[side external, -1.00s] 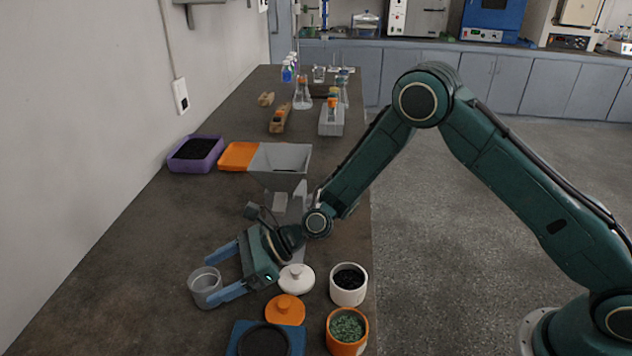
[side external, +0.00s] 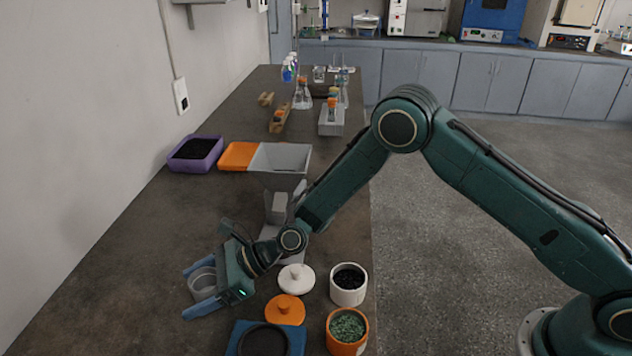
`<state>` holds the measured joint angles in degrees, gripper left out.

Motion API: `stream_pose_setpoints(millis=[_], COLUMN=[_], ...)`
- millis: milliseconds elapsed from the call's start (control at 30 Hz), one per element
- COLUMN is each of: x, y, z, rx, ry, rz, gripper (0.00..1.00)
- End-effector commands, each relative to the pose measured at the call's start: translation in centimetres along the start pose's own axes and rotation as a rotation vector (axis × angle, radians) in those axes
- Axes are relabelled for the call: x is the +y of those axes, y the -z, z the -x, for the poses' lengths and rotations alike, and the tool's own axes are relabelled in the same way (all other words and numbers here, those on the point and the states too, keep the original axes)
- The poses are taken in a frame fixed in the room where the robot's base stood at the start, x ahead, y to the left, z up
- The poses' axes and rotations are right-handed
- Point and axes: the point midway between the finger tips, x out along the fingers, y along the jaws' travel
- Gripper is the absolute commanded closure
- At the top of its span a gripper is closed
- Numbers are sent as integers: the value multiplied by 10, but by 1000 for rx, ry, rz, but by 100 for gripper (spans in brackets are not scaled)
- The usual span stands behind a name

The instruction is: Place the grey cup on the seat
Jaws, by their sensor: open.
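The grey cup (side external: 203,285) stands upright on the dark bench at the lower left. My gripper (side external: 189,291) is open, with its blue fingers reaching along both sides of the cup. The cup sits between the fingers, close to the palm, and its lower part is partly hidden by the near finger. Whether a finger touches it I cannot tell. No part is clearly marked as the seat. A blue square base with a dark round top (side external: 262,341) is cut by the bottom edge. A grey hopper (side external: 281,158) on a grey stand is farther back, partly behind my arm.
Right of the gripper are a white lid (side external: 296,279), an orange lid (side external: 285,309), a white jar of black grains (side external: 348,285) and an orange jar of green grains (side external: 346,331). A purple tray (side external: 196,153) stands by the wall. The bench left of centre is clear.

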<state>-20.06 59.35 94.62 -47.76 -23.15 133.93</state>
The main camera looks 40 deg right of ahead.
Motion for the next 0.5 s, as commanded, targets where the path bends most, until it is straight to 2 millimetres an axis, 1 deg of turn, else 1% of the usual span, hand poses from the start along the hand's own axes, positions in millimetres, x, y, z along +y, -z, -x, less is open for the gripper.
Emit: stream_pose_setpoints(millis=[267, 300, 467, 500], x=[0, 0, 0, 0], y=[0, 0, 0, 0], z=[0, 0, 0, 0], rx=[0, 0, 0, 0], ry=[0, 0, 0, 0], rz=[0, 0, 0, 0], gripper=[24, 32, 64, 72])
